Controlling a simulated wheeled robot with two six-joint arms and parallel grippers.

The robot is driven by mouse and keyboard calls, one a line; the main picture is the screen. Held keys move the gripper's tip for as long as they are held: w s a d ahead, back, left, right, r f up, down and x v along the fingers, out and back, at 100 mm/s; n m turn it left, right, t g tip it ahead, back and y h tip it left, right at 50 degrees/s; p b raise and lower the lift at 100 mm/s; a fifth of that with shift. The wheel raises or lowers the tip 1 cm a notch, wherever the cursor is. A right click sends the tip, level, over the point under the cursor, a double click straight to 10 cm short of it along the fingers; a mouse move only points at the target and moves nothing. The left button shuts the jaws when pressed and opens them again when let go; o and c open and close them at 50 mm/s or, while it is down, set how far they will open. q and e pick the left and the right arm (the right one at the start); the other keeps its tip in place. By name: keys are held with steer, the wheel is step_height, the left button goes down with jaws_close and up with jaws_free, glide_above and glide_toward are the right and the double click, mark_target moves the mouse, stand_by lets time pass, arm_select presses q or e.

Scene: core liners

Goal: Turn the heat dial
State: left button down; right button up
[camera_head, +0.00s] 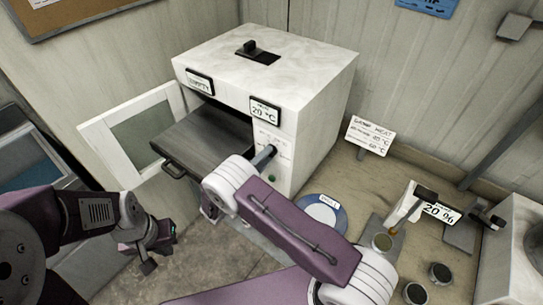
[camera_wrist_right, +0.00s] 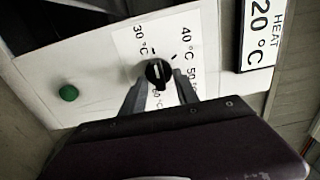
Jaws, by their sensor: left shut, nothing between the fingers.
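The heat dial (camera_wrist_right: 157,72) is a black knob with a white pointer line on a white scale marked 30, 40, 50 and 60 °C in the right wrist view. My right gripper (camera_wrist_right: 161,84) has one finger on each side of the dial, with small gaps showing. In the head view this hand is at the oven front and the dial is hidden. The heat display (camera_head: 264,112) on the white oven (camera_head: 315,105) reads 20 °C; it also shows in the right wrist view (camera_wrist_right: 262,30). My left gripper (camera_head: 158,250) is shut and empty at lower left, away from the oven.
A green button (camera_wrist_right: 68,93) is on the panel left of the dial. The oven door (camera_head: 140,130) stands open, with a dark tray (camera_head: 205,140) pulled out. A sign (camera_head: 370,134), a blue-rimmed plate (camera_head: 322,211) and small cups (camera_head: 440,272) stand on the counter at right.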

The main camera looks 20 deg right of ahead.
steer(key=shift+a, duration=0.35)
steer(key=shift+w+a, duration=0.1)
steer(key=shift+a, duration=0.1)
steer(key=shift+c, duration=0.6)
steer(key=shift+w+d, duration=0.1)
steer(key=c, duration=0.5)
steer(key=shift+d, duration=0.2)
jaws_close()
arm_select(q)
steer(key=shift+w+a+f, duration=0.1)
steer(key=shift+w+a, duration=0.1)
steer(key=shift+a, duration=0.1)
arm_select(e)
steer(key=shift+f, duration=0.1)
arm_select(q)
steer(key=shift+f, duration=0.15)
